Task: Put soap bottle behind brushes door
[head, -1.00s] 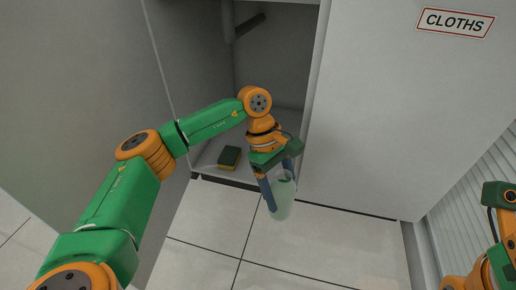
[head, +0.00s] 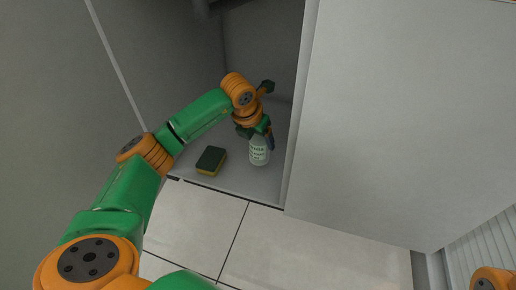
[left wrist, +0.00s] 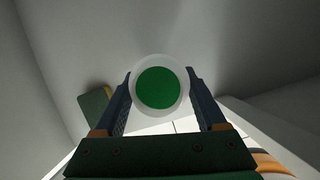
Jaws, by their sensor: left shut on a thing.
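The soap bottle (head: 259,154) is whitish and clear with a pale label, and it looks upright inside an open cupboard compartment (head: 240,188), near its right side. I cannot tell whether its base touches the compartment floor. My left gripper (head: 258,136) is shut on its upper part. In the left wrist view I see the bottle (left wrist: 158,88) from above as a pale ring around a green disc, between my two fingers. No brushes label is visible. My right gripper is out of view.
A green and yellow sponge (head: 211,160) lies on the compartment floor, left of the bottle. A dark pipe hangs at the compartment's top. Pale floor tiles (head: 300,250) are clear in front.

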